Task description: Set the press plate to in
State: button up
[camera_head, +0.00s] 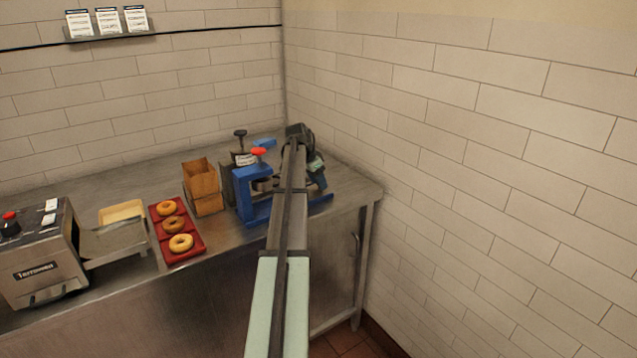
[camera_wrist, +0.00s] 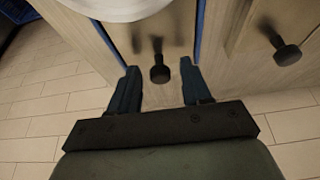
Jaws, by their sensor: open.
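A blue press frame (camera_head: 243,192) with a red knob (camera_head: 258,152) stands on the steel counter, partly hidden behind my arm. In the wrist view a pale wood-like panel with a black knob (camera_wrist: 159,70) sits between blue uprights, with a round whitish disc (camera_wrist: 118,8) at the top edge. I cannot tell for sure which part is the press plate. My gripper (camera_wrist: 157,78) is open, its two fingers on either side of the black knob; contact cannot be made out. In the head view my gripper (camera_head: 317,172) is at the right side of the press.
A second black knob (camera_wrist: 287,52) on another pale panel is right of my gripper. Left of the press are a brown box (camera_head: 204,188), a red tray (camera_head: 170,255) with bagels, and a toaster-like machine (camera_head: 38,262). A tiled wall (camera_head: 470,150) bounds the right.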

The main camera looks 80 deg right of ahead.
jog(key=shift+s+d+f, duration=0.1)
jog(key=shift+s+f, duration=0.05)
jog(key=shift+f, duration=0.25)
jog(key=shift+c, duration=0.5)
grip_shut()
